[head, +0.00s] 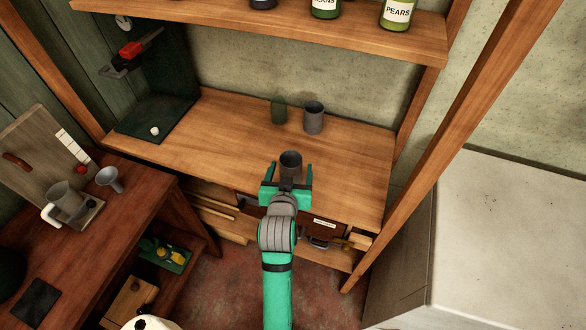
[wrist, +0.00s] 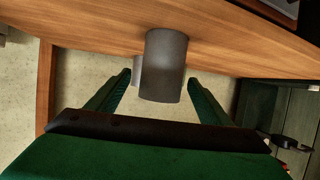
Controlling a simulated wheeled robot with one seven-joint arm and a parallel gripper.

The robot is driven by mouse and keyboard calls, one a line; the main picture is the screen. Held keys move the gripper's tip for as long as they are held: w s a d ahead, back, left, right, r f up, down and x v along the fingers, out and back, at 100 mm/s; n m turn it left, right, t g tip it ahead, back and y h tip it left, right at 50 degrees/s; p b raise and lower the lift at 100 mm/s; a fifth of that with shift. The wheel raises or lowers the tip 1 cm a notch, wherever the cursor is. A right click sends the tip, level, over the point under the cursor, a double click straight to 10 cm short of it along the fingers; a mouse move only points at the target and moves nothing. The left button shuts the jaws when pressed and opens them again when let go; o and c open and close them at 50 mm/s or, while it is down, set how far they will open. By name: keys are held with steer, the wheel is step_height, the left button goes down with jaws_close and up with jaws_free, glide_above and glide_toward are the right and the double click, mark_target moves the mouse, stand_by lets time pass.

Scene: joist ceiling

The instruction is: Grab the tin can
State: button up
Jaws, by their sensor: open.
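A dark grey tin can (head: 290,163) stands near the front edge of the wooden workbench; in the wrist view the can (wrist: 166,62) fills the middle. My gripper (head: 287,178) is open, with its green fingers on either side of the can's line. In the wrist view the gripper (wrist: 160,78) has its fingertips left and right of the can, with gaps on both sides. I cannot tell how deep the can sits between them. The can's lower part is hidden by my gripper in the head view. A second grey can (head: 314,118) stands farther back by the wall.
A green translucent glass (head: 279,110) stands beside the rear can. The workbench (head: 220,135) is clear to the left. A shelf (head: 290,30) with jars hangs above. A darker table (head: 120,215) with a mug and funnel is at left. A wooden post (head: 470,120) rises at right.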

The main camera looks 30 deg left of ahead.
steer(key=shift+x, duration=3.65)
steer(key=shift+a+r, duration=0.1)
steer(key=shift+a, duration=0.05)
steer(key=c, duration=1.1)
